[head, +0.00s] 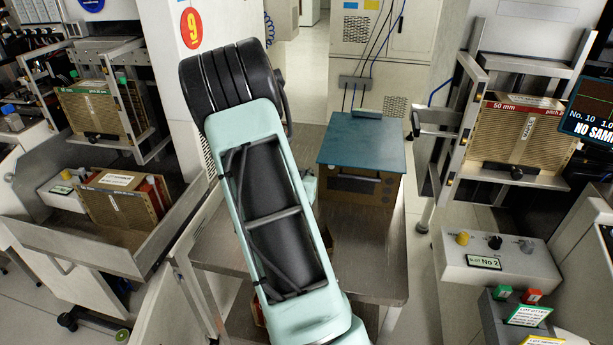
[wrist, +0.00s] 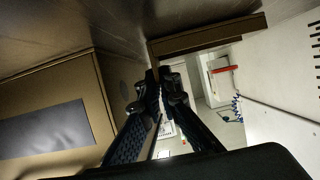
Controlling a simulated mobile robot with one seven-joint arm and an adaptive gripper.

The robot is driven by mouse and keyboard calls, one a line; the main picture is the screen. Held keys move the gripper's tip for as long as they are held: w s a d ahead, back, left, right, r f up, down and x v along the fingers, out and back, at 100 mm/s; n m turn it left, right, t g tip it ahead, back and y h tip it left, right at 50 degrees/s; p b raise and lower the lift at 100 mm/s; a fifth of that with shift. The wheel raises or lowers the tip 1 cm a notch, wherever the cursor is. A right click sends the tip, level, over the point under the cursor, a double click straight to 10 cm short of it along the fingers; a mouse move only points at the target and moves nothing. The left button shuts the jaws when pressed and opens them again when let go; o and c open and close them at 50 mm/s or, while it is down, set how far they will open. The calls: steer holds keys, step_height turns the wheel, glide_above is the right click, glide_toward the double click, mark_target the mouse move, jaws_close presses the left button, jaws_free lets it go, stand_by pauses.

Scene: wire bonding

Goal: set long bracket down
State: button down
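The long bracket (wrist: 210,36) shows in the wrist view as a brown L-shaped bar, its long leg running to the upper right. Its short leg comes down to the fingertips of my gripper (wrist: 160,82). The two dark fingers are close together and appear shut on that end. The bracket lies close to a grey metal surface (wrist: 120,22) at the top of the picture; I cannot tell whether it touches. In the head view my pale green arm covers the gripper, and I cannot make out the bracket there.
A brown box with a teal top (head: 362,145) stands on the metal table (head: 375,250), right of my arm. The front right of the table is clear. Machines with brown magazines stand at left (head: 95,108) and right (head: 513,142). A control box (head: 500,265) is at lower right.

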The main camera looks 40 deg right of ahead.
steer(key=shift+f, duration=0.2)
steer(key=c, duration=2.2)
jaws_free()
steer(key=shift+o, duration=0.2)
steer(key=shift+r, duration=0.1)
